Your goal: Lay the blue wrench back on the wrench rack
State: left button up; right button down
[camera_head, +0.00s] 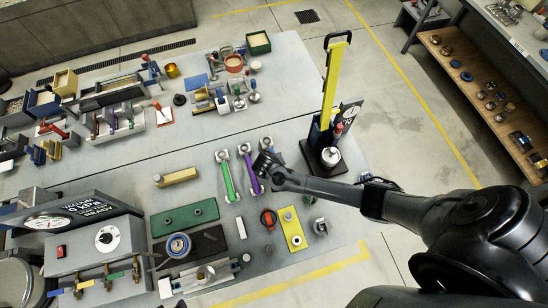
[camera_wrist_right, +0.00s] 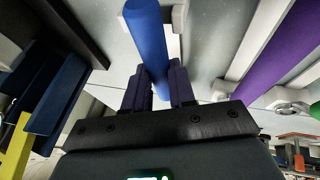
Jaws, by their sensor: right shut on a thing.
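The blue wrench (camera_wrist_right: 148,38) shows in the right wrist view as a blue bar running up from between the fingers of my right gripper (camera_wrist_right: 158,88). The gripper is shut on it. In the head view my right gripper (camera_head: 266,162) is over the right end of the wrench rack (camera_head: 222,156) and hides most of the blue wrench. A green wrench (camera_head: 228,180) and a purple wrench (camera_head: 250,175) lie side by side to the left; the purple wrench (camera_wrist_right: 283,45) is also at right in the wrist view. I cannot tell whether the blue wrench touches the rack. My left gripper is out of view.
A yellow post (camera_head: 332,85) on a black base (camera_head: 323,158) stands close to the right of my gripper. A yellow plate (camera_head: 292,230) and a red-orange knob (camera_head: 268,218) lie nearer. A tan block (camera_head: 177,177) lies to the left. The bench between has some free room.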

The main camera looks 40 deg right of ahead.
jog(key=shift+f, duration=0.25)
dwell(0.4)
jog(key=c, duration=0.9)
grip_release()
jog(key=shift+o, duration=0.2)
jog(key=v, duration=1)
jog(key=shift+a+r, duration=0.25)
jog(key=shift+r, duration=0.05)
jog(key=shift+s, duration=0.1)
